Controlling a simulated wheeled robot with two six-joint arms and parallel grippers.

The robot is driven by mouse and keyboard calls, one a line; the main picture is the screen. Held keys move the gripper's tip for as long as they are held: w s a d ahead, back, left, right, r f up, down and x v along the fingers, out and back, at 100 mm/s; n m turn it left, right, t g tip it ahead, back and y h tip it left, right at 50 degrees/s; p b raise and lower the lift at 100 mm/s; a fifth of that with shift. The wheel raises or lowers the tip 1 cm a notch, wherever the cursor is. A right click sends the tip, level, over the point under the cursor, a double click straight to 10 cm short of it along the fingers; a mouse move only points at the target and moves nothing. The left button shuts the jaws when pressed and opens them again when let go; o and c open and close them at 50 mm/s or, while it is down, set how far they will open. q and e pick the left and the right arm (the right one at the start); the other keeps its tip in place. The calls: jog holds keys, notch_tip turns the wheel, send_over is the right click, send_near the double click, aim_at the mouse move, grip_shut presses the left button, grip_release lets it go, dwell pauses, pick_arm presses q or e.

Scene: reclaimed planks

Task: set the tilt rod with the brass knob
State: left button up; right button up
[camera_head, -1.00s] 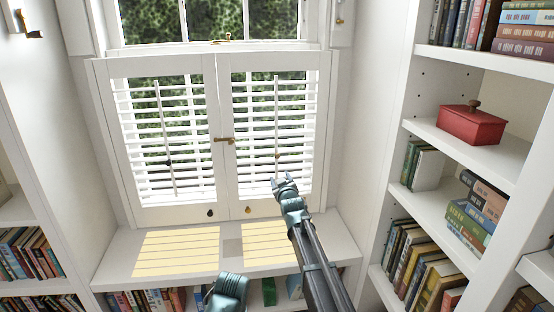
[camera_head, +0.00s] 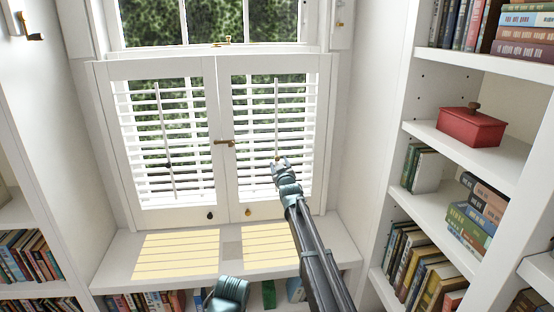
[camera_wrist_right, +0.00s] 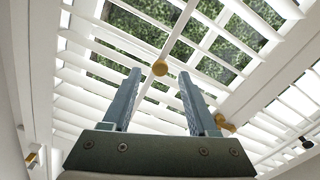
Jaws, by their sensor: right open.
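Two white louvred shutter panels fill the lower window. The right panel carries a thin upright tilt rod (camera_head: 276,110) in front of its slats. In the right wrist view the brass knob (camera_wrist_right: 159,68) sits on this rod as a small round ball. My right gripper (camera_head: 279,161) is at the lower half of the right panel. In the wrist view its open fingers (camera_wrist_right: 158,88) stand on either side of the knob's line, with the knob just beyond their tips and apart from them.
The left panel has its own rod (camera_head: 162,120) with a dark knob (camera_head: 168,165). A brass latch (camera_head: 224,142) sits where the panels meet. A window seat (camera_head: 232,250) runs below. Bookshelves with a red box (camera_head: 470,127) stand at the right.

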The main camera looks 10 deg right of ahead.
aim_at(278, 159)
jog(key=w, duration=0.5)
jog(key=shift+w+a, duration=0.1)
jog(key=shift+w, duration=0.25)
grip_shut()
dwell(1.0)
